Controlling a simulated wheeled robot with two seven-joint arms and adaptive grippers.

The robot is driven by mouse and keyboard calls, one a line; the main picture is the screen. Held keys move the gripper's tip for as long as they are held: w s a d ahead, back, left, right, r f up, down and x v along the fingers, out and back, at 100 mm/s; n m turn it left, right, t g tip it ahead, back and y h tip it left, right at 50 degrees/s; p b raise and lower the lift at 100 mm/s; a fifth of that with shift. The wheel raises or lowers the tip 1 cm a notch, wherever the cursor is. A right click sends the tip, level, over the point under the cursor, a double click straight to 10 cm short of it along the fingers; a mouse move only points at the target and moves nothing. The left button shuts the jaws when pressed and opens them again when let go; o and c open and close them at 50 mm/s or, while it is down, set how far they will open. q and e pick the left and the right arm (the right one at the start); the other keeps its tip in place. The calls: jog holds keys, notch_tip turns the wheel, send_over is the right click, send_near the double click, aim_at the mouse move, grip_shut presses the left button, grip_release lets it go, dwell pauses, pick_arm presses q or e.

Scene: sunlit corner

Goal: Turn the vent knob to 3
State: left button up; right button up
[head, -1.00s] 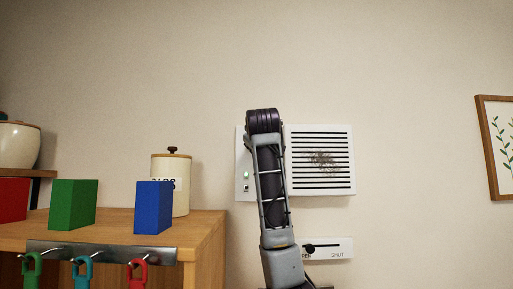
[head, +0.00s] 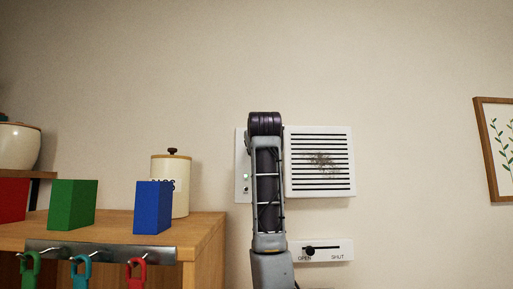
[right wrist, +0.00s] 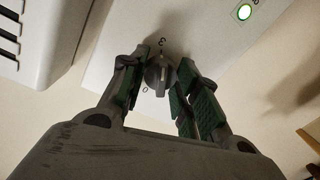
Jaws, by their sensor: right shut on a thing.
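The vent knob (right wrist: 158,73) is small, dark grey and round with a raised grip, on a white panel (right wrist: 198,35). I cannot read the exact setting. My right gripper (right wrist: 160,80) has its green-padded fingers on either side of the knob, shut on it. In the head view my right arm covers the knob and gripper; part of the panel (head: 241,165) shows at its left. My left gripper is not in view.
A white vent grille (head: 320,188) with a dark smudge is right of the panel. Below it is a slider plate (head: 340,247) marked OPEN and SHUT, its slider toward OPEN. A wooden cabinet (head: 205,240) at left bears blocks and a jar (head: 181,195).

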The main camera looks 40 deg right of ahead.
jog(key=shift+w+f, duration=0.1)
jog(key=shift+f, duration=0.05)
jog(key=o, duration=1)
jog(key=shift+o, duration=0.2)
jog(key=v, duration=1.2)
